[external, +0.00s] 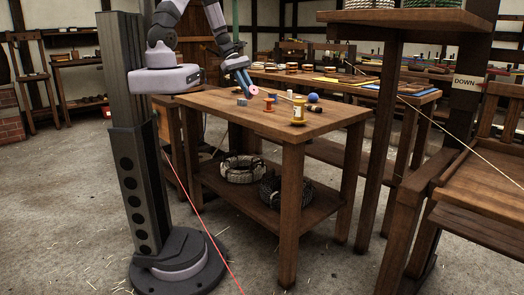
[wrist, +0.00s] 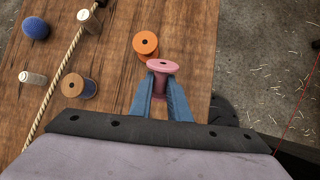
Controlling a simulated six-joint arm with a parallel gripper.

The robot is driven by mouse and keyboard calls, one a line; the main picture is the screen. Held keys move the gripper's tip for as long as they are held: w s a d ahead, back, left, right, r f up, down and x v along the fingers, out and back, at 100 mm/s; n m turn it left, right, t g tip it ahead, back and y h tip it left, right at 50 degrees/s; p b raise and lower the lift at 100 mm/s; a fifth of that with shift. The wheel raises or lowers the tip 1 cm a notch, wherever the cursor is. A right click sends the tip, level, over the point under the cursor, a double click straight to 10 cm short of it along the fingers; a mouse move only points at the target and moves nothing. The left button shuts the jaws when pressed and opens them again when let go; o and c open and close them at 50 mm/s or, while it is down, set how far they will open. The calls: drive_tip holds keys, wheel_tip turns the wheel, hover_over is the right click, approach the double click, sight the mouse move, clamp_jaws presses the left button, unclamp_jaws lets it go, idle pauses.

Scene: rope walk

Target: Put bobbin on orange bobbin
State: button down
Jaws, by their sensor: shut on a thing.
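My gripper (wrist: 160,98) is shut on a pink bobbin (wrist: 163,68), its blue fingers on either side of the spool. The pink bobbin also shows in the external view (external: 253,90), held above the table. The orange bobbin (wrist: 145,44) stands on the table just beyond the pink one in the wrist view, and its near edge is partly covered by the pink rim. In the external view the orange bobbin (external: 269,105) stands to the right of and below the pink one. I cannot tell the exact height gap between them.
The table's right edge is close in the wrist view.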

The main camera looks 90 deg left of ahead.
sight(254, 93)
drive_tip(key=w+d+t+h+b, duration=0.1)
drive_tip(key=h+b, duration=0.1)
drive_tip(key=w+d+m+t+h+b, duration=0.1)
drive_tip(key=d+h, duration=0.1)
drive_tip(key=shift+w+d+b, duration=0.2)
drive_tip(key=shift+w+b, duration=0.1)
drive_tip(key=shift+b, duration=0.1)
drive_tip(key=w+a+r+n+t+h+b, duration=0.2)
drive_tip(key=w+r+t+h+b, duration=0.25)
drive_tip(key=r+t+b, duration=0.35)
drive_tip(key=shift+w+f+g+y, duration=0.15)
drive_tip(key=shift+f+g, duration=0.45)
drive_tip(key=shift+f, duration=1.7)
drive_tip(key=shift+w+f+g+y, duration=0.1)
drive_tip(key=shift+f+g, duration=0.5)
drive_tip(key=shift+f, duration=1.7)
drive_tip(key=shift+f, duration=0.2)
drive_tip(key=c, duration=1.7)
unclamp_jaws()
drive_tip(key=shift+o, duration=0.2)
drive_tip(key=shift+r, duration=0.25)
drive_tip(key=b+v, duration=0.1)
drive_tip(key=v, duration=1.1)
drive_tip(key=shift+f, duration=0.1)
